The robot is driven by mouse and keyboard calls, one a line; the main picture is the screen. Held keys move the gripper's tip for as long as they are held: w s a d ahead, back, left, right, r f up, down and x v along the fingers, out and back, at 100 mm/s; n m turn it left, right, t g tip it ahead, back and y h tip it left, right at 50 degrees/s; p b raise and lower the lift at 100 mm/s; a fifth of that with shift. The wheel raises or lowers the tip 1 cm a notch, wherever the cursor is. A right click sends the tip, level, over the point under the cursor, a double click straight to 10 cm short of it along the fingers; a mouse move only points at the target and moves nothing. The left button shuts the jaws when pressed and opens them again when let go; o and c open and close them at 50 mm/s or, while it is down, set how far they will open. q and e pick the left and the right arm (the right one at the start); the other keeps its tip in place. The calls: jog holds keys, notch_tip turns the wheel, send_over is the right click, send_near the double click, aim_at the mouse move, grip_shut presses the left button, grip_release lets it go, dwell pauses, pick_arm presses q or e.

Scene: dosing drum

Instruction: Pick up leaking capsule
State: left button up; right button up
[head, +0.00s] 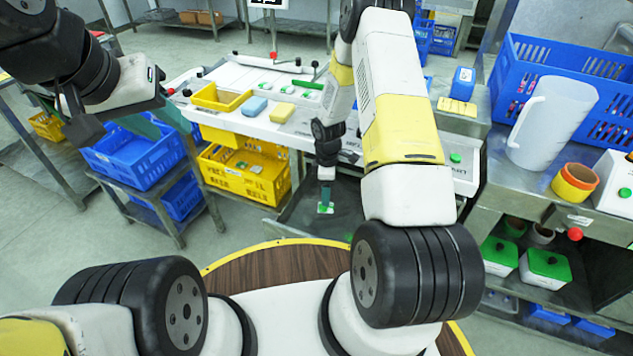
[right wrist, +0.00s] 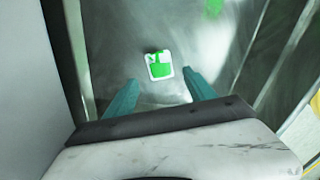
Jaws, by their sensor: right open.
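A small white capsule with green patches (right wrist: 160,66) lies on a grey metal surface in the right wrist view. It also shows low in the middle of the head view (head: 325,208). My right gripper (right wrist: 152,92) is open, with its teal fingers apart on either side of the capsule's near edge. The capsule lies just beyond the fingertips, and I see no contact. In the head view my right gripper (head: 326,185) points down above it. My left gripper (head: 160,122) is at the upper left, away from the capsule; its finger gap is unclear.
A green patch (right wrist: 214,7) shows on the metal at the top of the right wrist view. A white bench with a yellow tray (head: 220,98) stands behind. Yellow (head: 243,176) and blue (head: 135,155) crates sit below. A white jug (head: 552,122) stands at right.

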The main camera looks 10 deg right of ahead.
jog(key=shift+f, duration=3.2)
jog(key=shift+c, duration=0.4)
grip_shut()
jog(key=shift+r, duration=0.1)
